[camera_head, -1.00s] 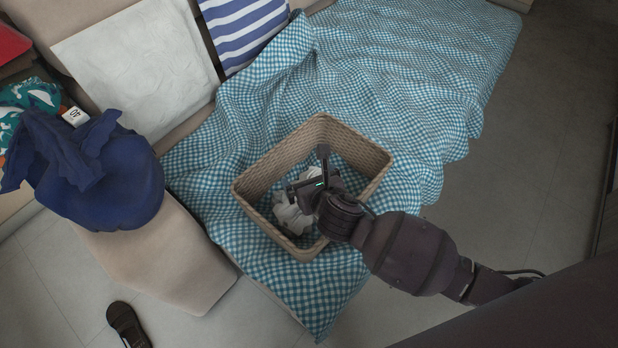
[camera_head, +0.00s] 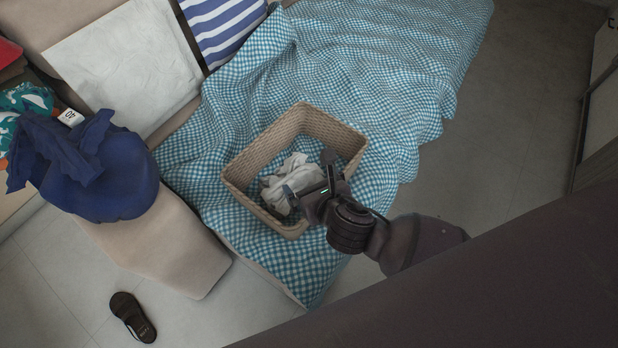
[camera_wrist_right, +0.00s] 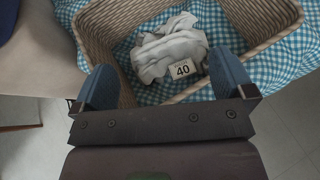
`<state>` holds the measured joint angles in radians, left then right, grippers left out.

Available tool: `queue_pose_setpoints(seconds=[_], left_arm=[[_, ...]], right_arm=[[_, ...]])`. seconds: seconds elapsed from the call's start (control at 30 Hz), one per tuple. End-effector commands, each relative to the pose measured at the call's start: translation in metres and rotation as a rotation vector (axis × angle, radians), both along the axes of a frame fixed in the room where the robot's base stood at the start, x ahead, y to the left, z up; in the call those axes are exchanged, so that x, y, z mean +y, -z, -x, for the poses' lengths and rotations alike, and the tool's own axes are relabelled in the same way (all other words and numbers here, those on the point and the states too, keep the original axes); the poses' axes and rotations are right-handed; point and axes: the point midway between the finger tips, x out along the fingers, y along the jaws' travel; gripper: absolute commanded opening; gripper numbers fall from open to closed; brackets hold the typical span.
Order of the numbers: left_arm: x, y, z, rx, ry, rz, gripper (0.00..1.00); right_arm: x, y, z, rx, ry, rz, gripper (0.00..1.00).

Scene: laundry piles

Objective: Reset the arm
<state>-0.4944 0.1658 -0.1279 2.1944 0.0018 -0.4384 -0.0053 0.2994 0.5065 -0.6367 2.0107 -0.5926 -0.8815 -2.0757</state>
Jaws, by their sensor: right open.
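My right gripper (camera_head: 308,182) is open and empty at the near right side of a woven basket (camera_head: 248,157). In the right wrist view, the two fingers of the gripper (camera_wrist_right: 165,85) are spread apart, with the basket (camera_wrist_right: 265,15) ahead of them. A crumpled white cloth (camera_head: 290,176) lies inside the basket, apart from the fingers. In the right wrist view the cloth (camera_wrist_right: 170,48) carries a tag marked 40. My left gripper is not in view.
The basket stands on a blue checked blanket (camera_head: 400,60) over the sofa. A dark blue garment (camera_head: 110,185) lies on the left on a beige seat. White (camera_head: 125,65) and striped (camera_head: 225,25) cushions are behind. A dark shoe (camera_head: 132,316) is on the open floor.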

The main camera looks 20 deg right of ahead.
Motion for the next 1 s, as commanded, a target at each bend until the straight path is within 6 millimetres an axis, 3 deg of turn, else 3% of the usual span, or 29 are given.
queue_pose_setpoints(seconds=[0.57, 0.77, 1.0], left_arm=[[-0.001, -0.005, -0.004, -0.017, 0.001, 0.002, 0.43], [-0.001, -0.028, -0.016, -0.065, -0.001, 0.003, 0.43], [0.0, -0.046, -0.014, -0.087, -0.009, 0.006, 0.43]], right_arm=[[-0.001, -0.002, 0.002, 0.007, 0.017, -0.035, 1.0], [-0.01, -0.012, 0.022, 0.068, 0.18, -0.343, 1.0], [-0.031, -0.024, 0.06, 0.169, 0.509, -0.904, 1.0]])
